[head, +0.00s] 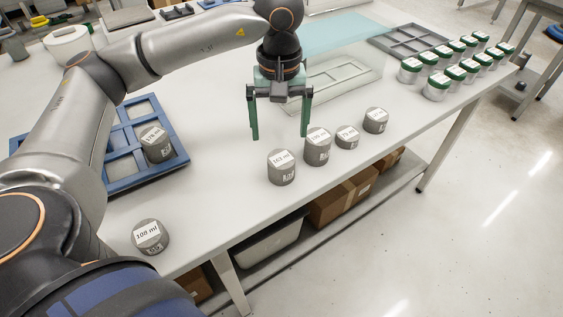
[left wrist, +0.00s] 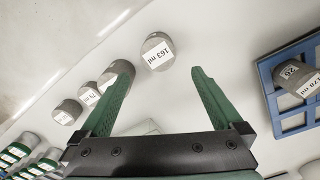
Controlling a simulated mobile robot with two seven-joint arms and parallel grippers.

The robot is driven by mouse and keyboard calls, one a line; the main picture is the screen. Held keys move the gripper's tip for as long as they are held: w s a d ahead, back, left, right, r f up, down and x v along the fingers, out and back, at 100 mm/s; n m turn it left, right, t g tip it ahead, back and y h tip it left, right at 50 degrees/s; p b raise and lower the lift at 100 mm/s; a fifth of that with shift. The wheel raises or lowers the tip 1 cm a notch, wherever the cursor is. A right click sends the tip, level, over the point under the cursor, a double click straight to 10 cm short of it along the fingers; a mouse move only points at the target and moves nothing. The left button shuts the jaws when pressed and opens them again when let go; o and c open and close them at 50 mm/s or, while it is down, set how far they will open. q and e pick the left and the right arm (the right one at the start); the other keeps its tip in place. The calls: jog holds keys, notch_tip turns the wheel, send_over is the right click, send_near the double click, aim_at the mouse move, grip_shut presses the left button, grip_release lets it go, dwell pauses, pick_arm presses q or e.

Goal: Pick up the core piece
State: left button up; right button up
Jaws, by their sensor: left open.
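Several grey cylindrical core pieces with white labels stand on the light table. One labelled 163 ml (head: 281,167) is nearest below my left gripper (head: 280,130), with others to its right: a tall one (head: 317,148), a short one (head: 347,137) and a far one (head: 375,121). My left gripper is open and empty, its green fingers pointing down above the table. In the left wrist view the 163 ml core piece (left wrist: 155,50) shows beyond and between the fingertips (left wrist: 162,72), apart from them. A 108 ml core piece (head: 150,237) stands at the front left.
A blue divided tray (head: 176,163) holds one core piece (head: 156,145). Several green-lidded jars (head: 437,88) stand at the right, near a grey tray (head: 410,41). A pale frame (head: 335,85) lies behind the gripper. The table's front edge is close to the core pieces.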

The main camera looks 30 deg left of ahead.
aim_at(281, 158)
pick_arm(q)
jog(key=f, duration=0.9)
jog(key=shift+s+d+f+p, duration=0.15)
jog(key=shift+s+d+p, duration=0.05)
jog(key=shift+d+p, duration=0.1)
jog(key=shift+c, duration=0.2)
grip_shut()
